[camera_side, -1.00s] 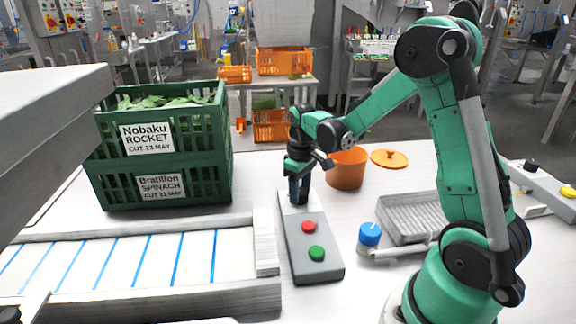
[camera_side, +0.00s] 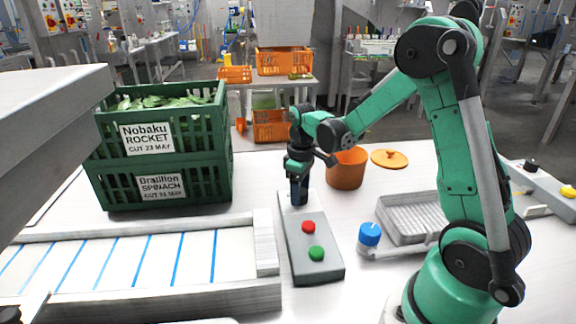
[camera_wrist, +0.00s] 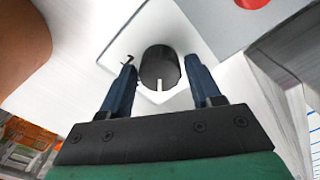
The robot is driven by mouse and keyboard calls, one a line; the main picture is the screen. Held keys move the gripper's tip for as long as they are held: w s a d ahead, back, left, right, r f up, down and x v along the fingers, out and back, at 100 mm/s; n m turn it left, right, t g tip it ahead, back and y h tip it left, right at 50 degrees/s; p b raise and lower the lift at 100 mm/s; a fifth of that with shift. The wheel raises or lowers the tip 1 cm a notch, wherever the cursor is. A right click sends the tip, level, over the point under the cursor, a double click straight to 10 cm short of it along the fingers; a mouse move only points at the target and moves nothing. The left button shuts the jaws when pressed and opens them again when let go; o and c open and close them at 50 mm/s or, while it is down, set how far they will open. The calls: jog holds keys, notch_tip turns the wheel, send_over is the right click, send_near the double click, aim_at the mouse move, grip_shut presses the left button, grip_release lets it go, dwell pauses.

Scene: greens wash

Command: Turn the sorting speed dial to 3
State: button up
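The speed dial is a round black knob (camera_wrist: 160,66) with a white pointer line, which points down in the wrist view. It sits on a white plate (camera_wrist: 190,30) at the end of the grey control box (camera_side: 306,245). A small black mark shows beside the left finger; I cannot read any number 3. My gripper (camera_wrist: 160,68) is open, with one dark blue finger on each side of the knob and thin gaps visible. In the side view my gripper (camera_side: 299,198) points down at the box's far end and hides the dial.
The box has a red button (camera_side: 308,227) and a green button (camera_side: 317,253) nearer the camera. Green crates (camera_side: 160,185) and a conveyor (camera_side: 140,260) stand left. An orange bucket (camera_side: 346,172), blue knob (camera_side: 370,235) and grey tray (camera_side: 412,218) are right.

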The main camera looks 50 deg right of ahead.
jog(key=shift+o, duration=0.9)
jog(key=shift+r, duration=2.8)
jog(key=shift+a+r, duration=0.1)
jog(key=s+a+r+m+t, duration=0.1)
jog(key=s+a+r+t, duration=0.1)
jog(key=a, duration=0.4)
jog(key=s+a+r+m+t, duration=0.1)
jog(key=s+a+r+t, duration=0.1)
jog(key=a+t, duration=0.3)
jog(key=shift+s+a+r, duration=0.15)
jog(key=shift+s+a, duration=0.7)
jog(key=shift+a, duration=0.1)
